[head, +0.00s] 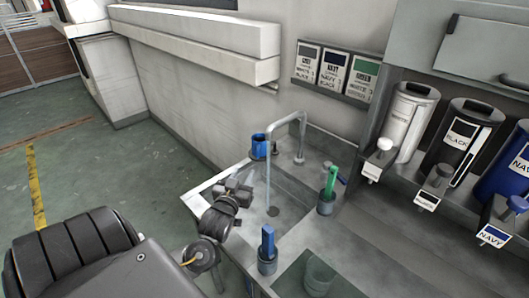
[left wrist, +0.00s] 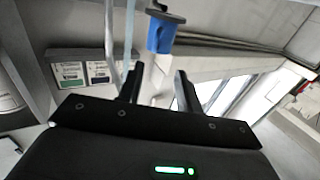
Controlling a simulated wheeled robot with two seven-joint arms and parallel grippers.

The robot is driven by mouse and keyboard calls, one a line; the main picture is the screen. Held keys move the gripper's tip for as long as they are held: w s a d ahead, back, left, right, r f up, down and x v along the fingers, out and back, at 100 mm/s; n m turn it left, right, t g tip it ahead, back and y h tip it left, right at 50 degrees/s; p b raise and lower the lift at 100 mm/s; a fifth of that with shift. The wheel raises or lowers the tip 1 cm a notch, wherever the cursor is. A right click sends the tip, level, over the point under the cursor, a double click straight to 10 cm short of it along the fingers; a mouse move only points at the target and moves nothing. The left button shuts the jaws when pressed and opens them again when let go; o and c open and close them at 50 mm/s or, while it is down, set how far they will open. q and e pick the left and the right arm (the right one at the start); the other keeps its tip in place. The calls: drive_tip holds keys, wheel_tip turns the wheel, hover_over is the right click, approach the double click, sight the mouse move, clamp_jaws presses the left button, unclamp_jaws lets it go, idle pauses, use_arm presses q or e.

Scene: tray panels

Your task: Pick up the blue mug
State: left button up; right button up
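The blue mug (head: 259,147) stands at the far left corner of the sink counter, by the wall and beside the tap. My left gripper (head: 238,187) is over the counter's left edge, on the near side of the mug and apart from it. In the left wrist view, which looks upside down, the two fingers (left wrist: 160,92) are spread with a gap between them. A blue object, likely the mug (left wrist: 162,36), lies beyond the fingertips there, with a grey part at its top. My right gripper is not in view.
A tall tap (head: 268,160) rises close to the mug's right. A green-handled item (head: 331,180) and a blue-handled item (head: 268,242) stand in grey cups by the sink (head: 285,215). Dispensers (head: 408,122) line the right. Open floor lies at left.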

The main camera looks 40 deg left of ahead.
use_arm(q)
drive_tip(key=p, duration=0.3)
approach(259, 144)
drive_tip(key=w, duration=0.1)
drive_tip(key=w+a+f, duration=0.1)
drive_tip(key=w, duration=0.1)
drive_tip(key=w+a, duration=0.1)
drive_tip(key=w, duration=0.1)
drive_tip(key=shift+w+f, duration=0.1)
drive_tip(key=shift+f, duration=0.3)
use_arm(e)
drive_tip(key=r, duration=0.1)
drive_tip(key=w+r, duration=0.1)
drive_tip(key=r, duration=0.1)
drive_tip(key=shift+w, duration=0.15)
use_arm(q)
clamp_jaws()
